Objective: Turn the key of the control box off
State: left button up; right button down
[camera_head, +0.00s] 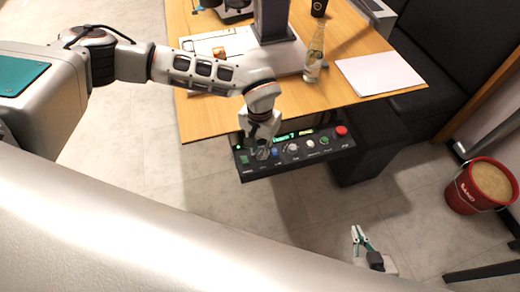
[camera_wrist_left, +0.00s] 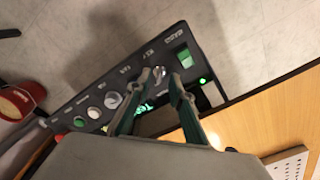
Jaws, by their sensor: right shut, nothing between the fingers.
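The control box (camera_head: 300,165) is a long dark panel at the table's front edge, with a row of knobs and buttons. It also shows in the left wrist view (camera_wrist_left: 68,108). My left gripper (camera_head: 263,152) reaches down onto its left part and hides some of it. In the left wrist view, the key switch (camera_wrist_left: 159,72), a small silvery part by a "KEY" label, lies between the two teal fingertips of my left gripper (camera_wrist_left: 160,76). I cannot tell whether the fingers touch it. My right gripper (camera_head: 358,236) is shut and empty, low over the floor.
A glass bottle (camera_head: 315,55), white papers (camera_head: 380,74) and a clipboard (camera_head: 215,44) are on the wooden table (camera_head: 205,118). A red bucket of sand (camera_head: 466,193) stands on the floor at the right. A black bench (camera_head: 435,60) flanks the table. The floor before the box is clear.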

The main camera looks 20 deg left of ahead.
pick_arm(q)
jog(key=shift+f, duration=0.55)
grip_shut()
